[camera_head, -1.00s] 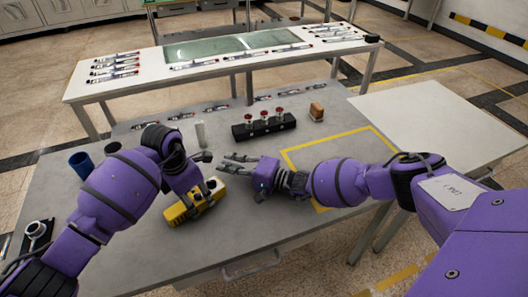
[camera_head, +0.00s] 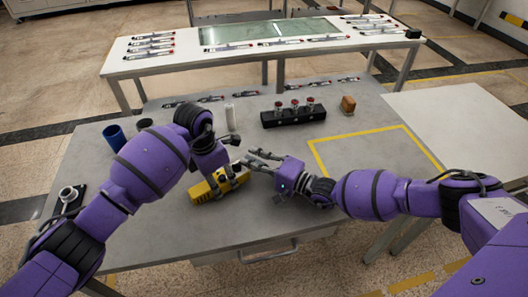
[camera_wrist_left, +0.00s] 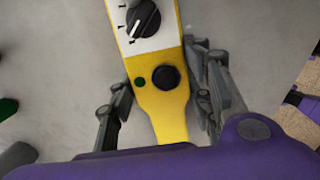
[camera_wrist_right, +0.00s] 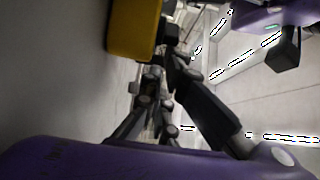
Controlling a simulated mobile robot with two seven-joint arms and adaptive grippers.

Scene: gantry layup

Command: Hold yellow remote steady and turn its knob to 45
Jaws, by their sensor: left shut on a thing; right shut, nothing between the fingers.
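The yellow remote (camera_head: 206,188) lies on the grey table, in front of its middle. My left gripper (camera_head: 229,180) is shut on it from above. In the left wrist view the fingers stand on both sides of the remote's yellow body (camera_wrist_left: 160,112). A black knob (camera_wrist_left: 143,19) with a white pointer sits on its white dial face, with a black button and a small green dot nearer the gripper. My right gripper (camera_head: 258,162) is shut and empty, just right of and behind the remote. The right wrist view shows the remote's yellow end (camera_wrist_right: 133,25) close ahead of its fingers.
A black block with red-topped pieces (camera_head: 293,114), a brown block (camera_head: 348,104) and a white cylinder (camera_head: 230,118) stand farther back. A blue cup (camera_head: 114,137) stands at left. The yellow-taped area (camera_head: 372,151) at right is mostly clear.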

